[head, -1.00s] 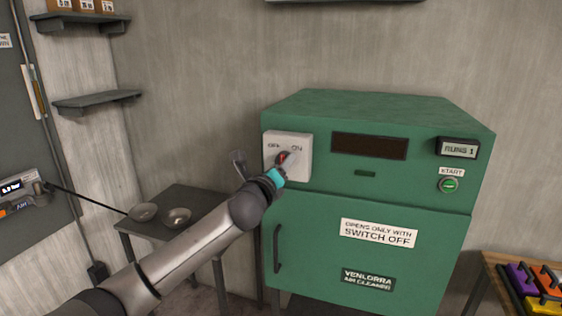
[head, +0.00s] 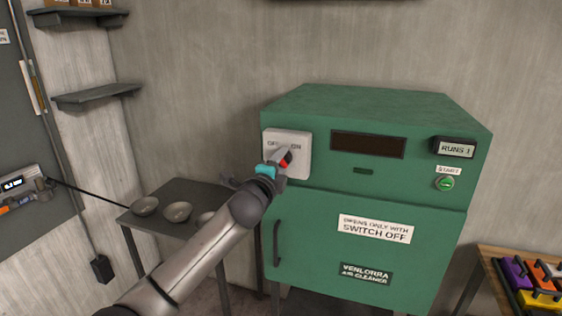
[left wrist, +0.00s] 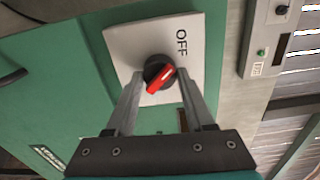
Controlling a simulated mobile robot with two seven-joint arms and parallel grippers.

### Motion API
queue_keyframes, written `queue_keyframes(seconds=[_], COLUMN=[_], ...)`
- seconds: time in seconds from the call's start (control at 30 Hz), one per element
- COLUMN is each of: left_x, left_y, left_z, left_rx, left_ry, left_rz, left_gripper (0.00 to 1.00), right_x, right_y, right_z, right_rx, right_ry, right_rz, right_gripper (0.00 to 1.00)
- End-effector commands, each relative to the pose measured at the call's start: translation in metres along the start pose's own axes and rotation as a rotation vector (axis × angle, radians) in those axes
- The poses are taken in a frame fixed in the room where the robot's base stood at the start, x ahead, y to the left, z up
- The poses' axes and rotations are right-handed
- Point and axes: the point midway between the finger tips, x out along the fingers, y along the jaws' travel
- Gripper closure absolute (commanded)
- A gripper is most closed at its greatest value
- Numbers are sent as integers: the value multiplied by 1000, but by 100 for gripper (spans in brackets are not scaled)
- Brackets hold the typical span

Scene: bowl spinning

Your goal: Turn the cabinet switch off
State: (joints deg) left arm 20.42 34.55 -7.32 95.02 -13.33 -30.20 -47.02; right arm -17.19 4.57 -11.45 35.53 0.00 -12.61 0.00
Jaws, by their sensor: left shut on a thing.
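The cabinet switch is a black round knob with a red bar (left wrist: 160,80) on a white plate (head: 302,147), at the upper left of the green cabinet's front. In the head view the plate's OFF and ON labels are partly covered by my gripper. In the left wrist view the OFF label (left wrist: 182,42) is clear and the ON label is hidden. The red bar lies slanted, one end toward the OFF side. My left gripper (left wrist: 160,93) is shut on the knob, with a finger on each side of it. My right gripper is not in view.
The green cabinet (head: 375,195) has a door with a handle (head: 277,243) below the switch and a green start button (head: 444,183) at right. A dark side table (head: 185,200) with bowls stands left, partly behind my arm. A wooden table (head: 515,255) with coloured items is at right.

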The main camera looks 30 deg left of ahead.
Motion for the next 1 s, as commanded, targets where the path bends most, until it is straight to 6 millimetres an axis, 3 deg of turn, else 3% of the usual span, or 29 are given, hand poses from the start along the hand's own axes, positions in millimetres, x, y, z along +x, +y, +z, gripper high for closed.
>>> queue_keyframes(seconds=[0.73, 0.77, 1.0], left_x=[0, 0, 0], left_y=[0, 0, 0], left_z=[0, 0, 0], left_rx=[-84, -84, -82], left_ry=[1, 0, 0], left_rz=[0, 0, 0], left_gripper=[100, 43, 18], right_x=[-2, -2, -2], right_y=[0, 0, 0], right_z=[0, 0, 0], right_rx=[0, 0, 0], right_ry=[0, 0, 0], right_rz=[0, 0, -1], right_gripper=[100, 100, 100])
